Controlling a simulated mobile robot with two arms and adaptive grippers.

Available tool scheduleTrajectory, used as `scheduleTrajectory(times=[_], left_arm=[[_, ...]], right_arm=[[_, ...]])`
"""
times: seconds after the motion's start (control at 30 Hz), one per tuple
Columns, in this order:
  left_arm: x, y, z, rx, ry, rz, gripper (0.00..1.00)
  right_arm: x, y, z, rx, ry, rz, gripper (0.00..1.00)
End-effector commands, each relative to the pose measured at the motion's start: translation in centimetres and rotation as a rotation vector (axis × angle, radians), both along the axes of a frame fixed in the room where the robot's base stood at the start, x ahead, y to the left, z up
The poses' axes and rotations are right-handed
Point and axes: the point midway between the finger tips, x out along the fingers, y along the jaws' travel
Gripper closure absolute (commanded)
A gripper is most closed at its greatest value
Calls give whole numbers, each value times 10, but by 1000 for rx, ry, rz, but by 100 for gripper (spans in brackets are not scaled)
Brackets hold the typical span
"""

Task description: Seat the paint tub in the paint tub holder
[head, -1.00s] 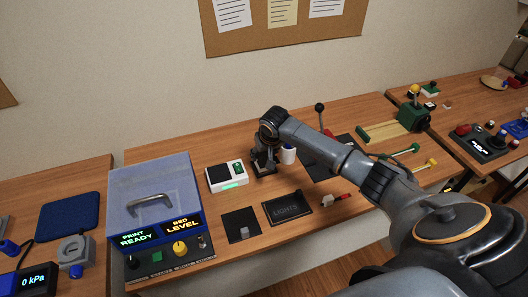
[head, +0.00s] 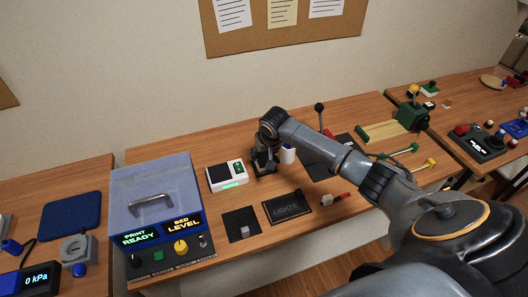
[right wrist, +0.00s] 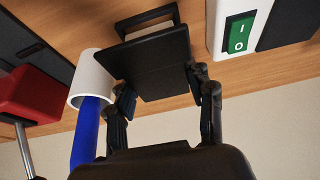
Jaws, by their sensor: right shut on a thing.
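My right gripper (head: 264,163) points down low over the middle table, between the white switch box and a white cylinder. In the right wrist view its fingers (right wrist: 163,88) are shut on a dark, flat-faced block (right wrist: 155,60), which looks like the paint tub. A thin black frame (right wrist: 148,18) shows just beyond the block; it may be the paint tub holder. The block overlaps it, and I cannot tell whether they touch or whether the block is inside it. In the head view the gripper hides most of this spot. My left gripper is not in view.
The white cylinder with blue (right wrist: 92,78) stands close beside the fingers; it shows in the head view too (head: 288,154). The white box with a green switch (head: 231,177) is on the other side. A dark lights panel (head: 287,207) lies in front. A red block (right wrist: 28,95) is near.

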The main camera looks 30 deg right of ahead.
Motion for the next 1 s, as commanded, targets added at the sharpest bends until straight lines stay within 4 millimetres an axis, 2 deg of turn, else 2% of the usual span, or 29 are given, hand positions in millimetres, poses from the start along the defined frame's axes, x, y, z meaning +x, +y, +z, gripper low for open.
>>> scheduleTrajectory(times=[1.0], left_arm=[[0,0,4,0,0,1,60]], right_arm=[[0,0,-6,0,-1,-1,79]])
